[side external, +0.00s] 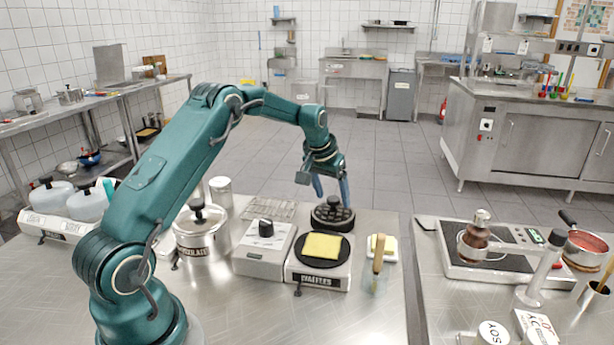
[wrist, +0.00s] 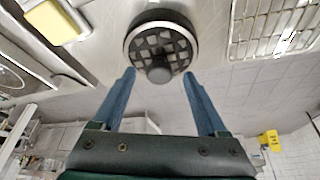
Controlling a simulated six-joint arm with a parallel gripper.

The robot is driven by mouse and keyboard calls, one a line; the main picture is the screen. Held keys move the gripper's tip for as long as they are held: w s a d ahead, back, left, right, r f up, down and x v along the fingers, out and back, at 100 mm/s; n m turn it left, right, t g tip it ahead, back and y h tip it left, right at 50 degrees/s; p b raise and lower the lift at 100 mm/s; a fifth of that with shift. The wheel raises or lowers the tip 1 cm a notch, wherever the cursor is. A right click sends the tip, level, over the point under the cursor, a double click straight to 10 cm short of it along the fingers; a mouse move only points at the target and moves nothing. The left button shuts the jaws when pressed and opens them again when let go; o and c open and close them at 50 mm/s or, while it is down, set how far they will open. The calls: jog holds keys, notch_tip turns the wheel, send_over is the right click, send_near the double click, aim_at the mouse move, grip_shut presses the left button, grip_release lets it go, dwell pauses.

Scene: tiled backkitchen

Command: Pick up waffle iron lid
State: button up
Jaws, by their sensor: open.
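The waffle iron (side external: 320,268) is a white box labelled WAFFLES, with a dark round plate and a square yellow waffle (side external: 322,246) on top. The waffle iron lid (side external: 333,216) is a dark round piece just behind the iron. In the wrist view the lid (wrist: 145,33) shows a grid pattern and a round knob (wrist: 159,74). I cannot tell whether it is joined to the iron. My gripper (side external: 332,199) is above the lid, pointing down, its blue fingers apart. In the wrist view the gripper (wrist: 159,73) is empty, with the knob between its fingertips in the picture; contact is not visible.
A wire rack (side external: 268,210) lies left of the lid. A white box with a black knob (side external: 265,252) and a lidded metal pot (side external: 201,236) stand further left. A small dish with a yellow block (side external: 390,248) is right of the iron. The counter right of the lid is mostly clear.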

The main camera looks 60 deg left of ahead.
grip_shut()
dwell(1.4)
